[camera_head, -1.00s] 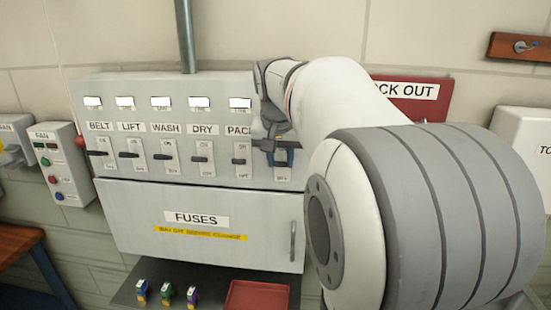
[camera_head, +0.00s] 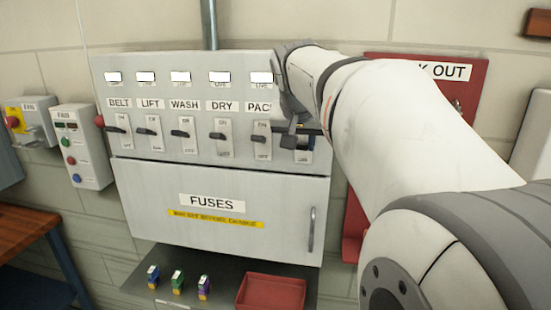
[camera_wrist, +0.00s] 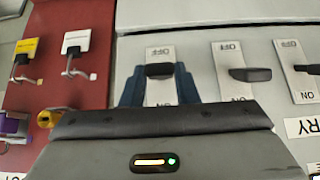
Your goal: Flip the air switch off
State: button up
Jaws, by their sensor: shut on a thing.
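The air switch is the last switch on the right of the grey panel (camera_head: 222,176); its name label is hidden behind my arm. In the wrist view its black lever (camera_wrist: 159,71) sits between the two blue fingers of my gripper (camera_wrist: 158,88). My gripper is shut on the lever. In that view the OFF mark is at the top of the switch plate and the lever shows below it. In the head view my gripper (camera_head: 297,143) covers most of this switch, so the lever's tilt cannot be told there.
The PACK switch (camera_head: 262,140) is close to the left, with DRY, WASH, LIFT and BELT beyond. A red lock-out board (camera_head: 470,90) stands on the right. Below are the FUSES door with its handle (camera_head: 312,230), several coloured fuses (camera_head: 178,282) and a red tray (camera_head: 270,291).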

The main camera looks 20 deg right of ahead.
jog(key=f+t+b, duration=0.1)
jog(key=b, duration=0.2)
jog(key=f+t+h+b, duration=0.1)
jog(key=b, duration=0.3)
jog(key=f+t+h+b, duration=0.1)
jog(key=b, duration=0.3)
jog(key=shift+s+a, duration=0.25)
jog(key=shift+c, duration=0.2)
jog(key=f+t+h+b, duration=0.1)
jog(key=b, duration=0.6)
jog(key=f+t+h+b, duration=0.1)
jog(key=t+b, duration=0.1)
jog(key=b, duration=0.5)
jog(key=shift+t+b, duration=0.3)
jog(key=shift+b, duration=0.05)
jog(key=shift+h+b, duration=0.3)
jog(key=shift+b, duration=0.1)
jog(key=shift+r+t+b, duration=0.2)
jog(key=shift+t+b, duration=0.1)
jog(key=shift+b, duration=0.35)
jog(key=o, duration=1)
jog(key=shift+w+d, duration=0.1)
jog(key=shift+w, duration=0.05)
jog(key=shift+f, duration=0.1)
